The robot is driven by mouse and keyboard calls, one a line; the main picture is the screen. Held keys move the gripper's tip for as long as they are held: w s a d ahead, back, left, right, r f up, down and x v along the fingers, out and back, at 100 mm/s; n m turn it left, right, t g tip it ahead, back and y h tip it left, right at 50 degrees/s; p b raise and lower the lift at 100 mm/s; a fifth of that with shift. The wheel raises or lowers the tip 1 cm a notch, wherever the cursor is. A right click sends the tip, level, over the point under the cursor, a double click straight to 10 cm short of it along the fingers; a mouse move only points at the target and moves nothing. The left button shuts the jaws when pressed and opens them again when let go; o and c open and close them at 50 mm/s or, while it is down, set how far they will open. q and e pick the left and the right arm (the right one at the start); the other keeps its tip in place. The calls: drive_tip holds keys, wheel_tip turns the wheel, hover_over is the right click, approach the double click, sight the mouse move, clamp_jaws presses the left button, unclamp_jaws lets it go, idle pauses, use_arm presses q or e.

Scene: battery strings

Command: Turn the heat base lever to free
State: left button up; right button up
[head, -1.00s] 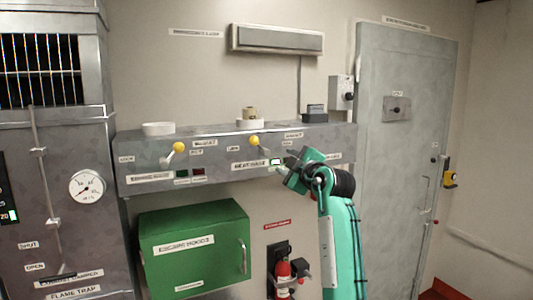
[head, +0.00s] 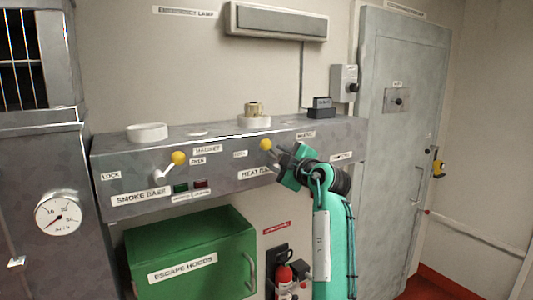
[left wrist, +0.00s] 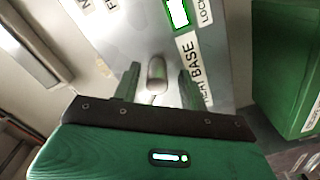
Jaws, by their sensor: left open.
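The heat base lever has a yellow ball knob (head: 265,145) and sits on the grey panel above the HEAT BASE label (head: 254,174). Its knob leans up and left, and the lower lever is partly hidden by my gripper. My left gripper (head: 286,159), green, is open at the lever's right side. In the left wrist view a grey rounded post (left wrist: 157,72), seemingly part of the lever, stands between the open fingers, with gaps on both sides. The HEAT BASE label (left wrist: 195,68) lies behind the right finger. My right gripper is not in view.
The smoke base lever (head: 178,158) is further left on the panel. A white ring (head: 147,132) and a black block (head: 321,107) sit on the ledge. A grey door (head: 400,150) is at right.

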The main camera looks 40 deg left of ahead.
use_arm(q)
drive_tip(key=shift+w+a, duration=0.1)
drive_tip(key=shift+r, duration=0.1)
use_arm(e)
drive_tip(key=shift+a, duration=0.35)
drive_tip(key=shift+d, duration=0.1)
use_arm(q)
clamp_jaws()
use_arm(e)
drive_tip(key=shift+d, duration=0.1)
